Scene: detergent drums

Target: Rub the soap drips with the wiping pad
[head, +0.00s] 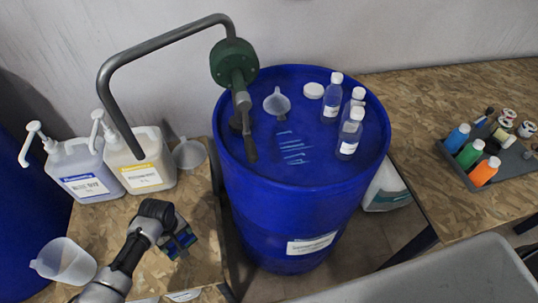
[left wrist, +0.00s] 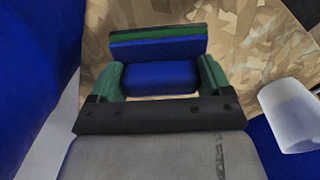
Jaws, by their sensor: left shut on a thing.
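The soap drips (head: 292,148) are several thin pale-blue streaks on the lid of the blue drum (head: 330,215), right of the pump. My left gripper (head: 178,242) is over the left wooden bench, left of and lower than the drum lid. In the left wrist view its green fingers (left wrist: 160,80) are shut on the wiping pad (left wrist: 155,76), which is blue with a dark green layer along its far edge. Whether the pad touches the bench cannot be told. My right gripper is in neither view.
A green pump (head: 234,62) with a bent grey pipe stands on the lid, beside a funnel (head: 277,103), a white cap (head: 314,90) and several clear bottles (head: 350,135). Two jugs (head: 142,165) and a beaker (head: 68,262) stand on the left bench. A tray (head: 500,165) of bottles lies right.

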